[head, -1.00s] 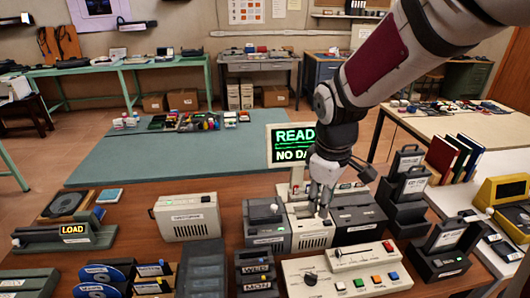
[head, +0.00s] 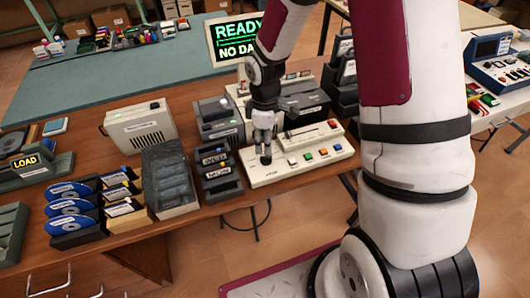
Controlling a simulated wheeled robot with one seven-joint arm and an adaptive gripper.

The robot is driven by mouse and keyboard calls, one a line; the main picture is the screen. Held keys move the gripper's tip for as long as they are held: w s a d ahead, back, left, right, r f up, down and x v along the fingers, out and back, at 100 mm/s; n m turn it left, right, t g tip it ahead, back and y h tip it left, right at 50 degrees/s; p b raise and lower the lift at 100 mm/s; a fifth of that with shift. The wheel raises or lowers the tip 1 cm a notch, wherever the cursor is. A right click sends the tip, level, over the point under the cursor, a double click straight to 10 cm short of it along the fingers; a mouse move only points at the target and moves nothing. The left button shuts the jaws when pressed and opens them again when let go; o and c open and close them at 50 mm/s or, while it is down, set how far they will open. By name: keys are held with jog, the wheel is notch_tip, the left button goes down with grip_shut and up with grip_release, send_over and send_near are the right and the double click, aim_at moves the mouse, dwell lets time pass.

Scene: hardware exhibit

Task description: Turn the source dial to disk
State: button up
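The cream control panel (head: 285,174) lies near the front edge of the wooden table, with a row of coloured buttons on its right part. My gripper (head: 265,153) points down over the panel's left part, where the black dial sits. The gripper covers most of this spot, so the dial's pointer and labels cannot be read. A small dark shape shows at the fingertips; I cannot tell dial from fingertips, nor whether they touch. The finger gap is too small to judge. The screen (head: 238,40) behind shows green "READY" and a partly hidden line starting "NO DA".
Left of the panel stand a dark rack of labelled cartridges (head: 217,172), a grey ribbed block (head: 169,177) and racks with blue discs (head: 72,206). A grey device (head: 217,121) and dark holders (head: 344,88) stand behind.

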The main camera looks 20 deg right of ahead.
aim_at(265, 156)
notch_tip(265, 156, down, 6)
jog(key=shift+r, duration=0.1)
dwell(0.4)
grip_shut()
